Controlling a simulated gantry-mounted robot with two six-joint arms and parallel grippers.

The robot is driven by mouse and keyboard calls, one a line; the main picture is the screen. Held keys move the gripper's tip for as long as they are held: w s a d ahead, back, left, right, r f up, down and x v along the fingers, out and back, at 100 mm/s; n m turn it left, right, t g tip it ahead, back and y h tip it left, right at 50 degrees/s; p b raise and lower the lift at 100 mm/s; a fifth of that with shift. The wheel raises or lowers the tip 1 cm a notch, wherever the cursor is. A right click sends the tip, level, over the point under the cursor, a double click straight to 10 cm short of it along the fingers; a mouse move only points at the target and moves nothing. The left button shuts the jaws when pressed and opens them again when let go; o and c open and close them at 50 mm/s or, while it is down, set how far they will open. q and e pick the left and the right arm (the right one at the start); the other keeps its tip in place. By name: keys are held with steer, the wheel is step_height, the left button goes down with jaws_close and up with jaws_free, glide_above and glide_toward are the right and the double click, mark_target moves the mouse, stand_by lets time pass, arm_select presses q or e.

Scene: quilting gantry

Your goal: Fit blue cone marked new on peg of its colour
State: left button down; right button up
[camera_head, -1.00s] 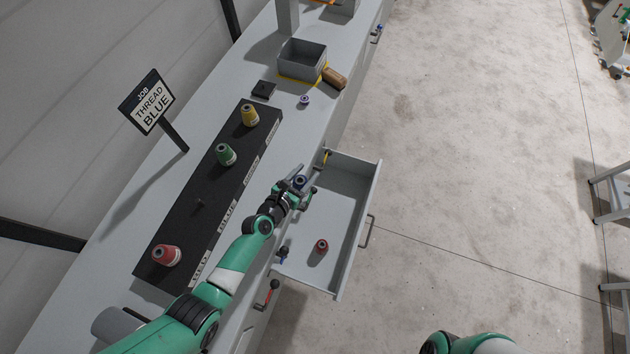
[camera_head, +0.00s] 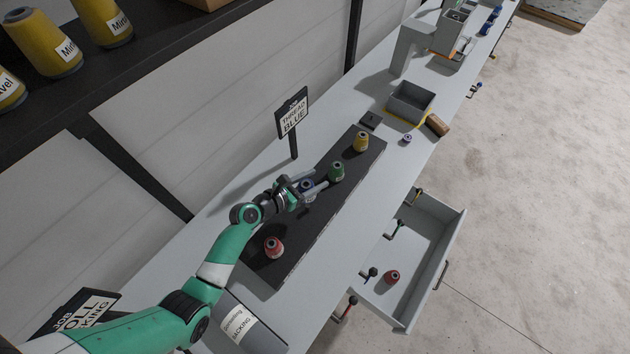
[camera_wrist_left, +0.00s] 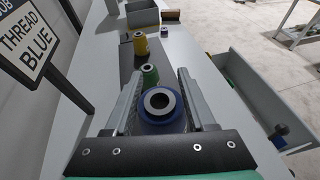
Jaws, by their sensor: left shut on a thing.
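The blue cone (camera_head: 306,185) is between the fingers of my left gripper (camera_head: 312,190), which is shut on it. It also shows from above in the left wrist view (camera_wrist_left: 163,112), with its round grey-rimmed top facing the camera. In the head view it is over the black peg board (camera_head: 345,210), between the red cone (camera_head: 273,247) and the green cone (camera_head: 337,172). The blue peg is hidden beneath the cone and gripper, so I cannot tell whether the cone is on it. No "new" mark is readable. My right gripper is not in view.
A yellow cone (camera_head: 361,141) stands at the board's far end. A sign reading "THREAD BLUE" (camera_head: 292,118) stands behind the board. An open drawer (camera_head: 428,246) holds a red spool (camera_head: 392,277). A grey bin (camera_head: 410,101) is farther along the bench.

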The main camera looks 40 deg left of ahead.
arm_select(q)
steer(key=shift+r, duration=0.1)
step_height(320, 180, down, 6)
steer(key=b, duration=0.4)
steer(key=shift+b, duration=0.35)
steer(key=shift+p, duration=0.5)
stand_by(1.2)
steer(key=shift+f+b, duration=2.3)
steer(key=shift+f, duration=0.3)
steer(key=shift+c, duration=0.8)
jaws_free()
steer(key=shift+r, duration=0.1)
